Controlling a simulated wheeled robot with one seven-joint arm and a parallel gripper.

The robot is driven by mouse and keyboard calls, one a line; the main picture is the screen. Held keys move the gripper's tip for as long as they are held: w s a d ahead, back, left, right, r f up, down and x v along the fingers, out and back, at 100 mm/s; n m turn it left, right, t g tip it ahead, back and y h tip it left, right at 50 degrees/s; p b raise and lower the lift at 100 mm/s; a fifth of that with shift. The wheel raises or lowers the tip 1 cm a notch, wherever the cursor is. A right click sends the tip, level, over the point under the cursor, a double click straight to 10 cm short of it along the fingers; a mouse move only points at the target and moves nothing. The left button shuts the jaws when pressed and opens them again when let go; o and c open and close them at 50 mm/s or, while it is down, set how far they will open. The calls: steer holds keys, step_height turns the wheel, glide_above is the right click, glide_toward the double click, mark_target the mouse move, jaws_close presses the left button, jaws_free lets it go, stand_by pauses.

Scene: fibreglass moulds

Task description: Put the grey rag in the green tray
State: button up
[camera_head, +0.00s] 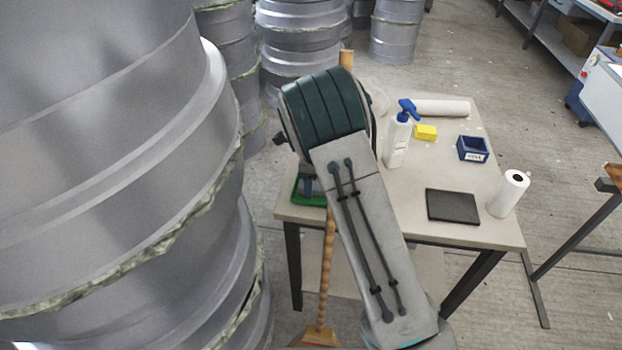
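The green tray (310,199) is at the near left corner of the table, and only part of it shows beside my arm. My arm crosses the middle of the view and hides much of the tray and the table's left side. A small dark part at the end of my arm shows just above the tray; it looks like part of my gripper (308,183). Its fingers are hidden, so I cannot see whether it holds anything. I cannot make out the grey rag anywhere in view.
The table (420,225) bears a white spray bottle (397,143), a yellow block (426,132), a blue bin (472,149), a dark flat slab (453,206), a paper roll (508,194) and a long pale roll (442,107). Large grey moulds (110,150) crowd the left. A broom (326,270) stands in front.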

steer(key=shift+o, duration=0.2)
steer(key=shift+r, duration=0.15)
step_height(320, 180, up, 12)
stand_by(0.5)
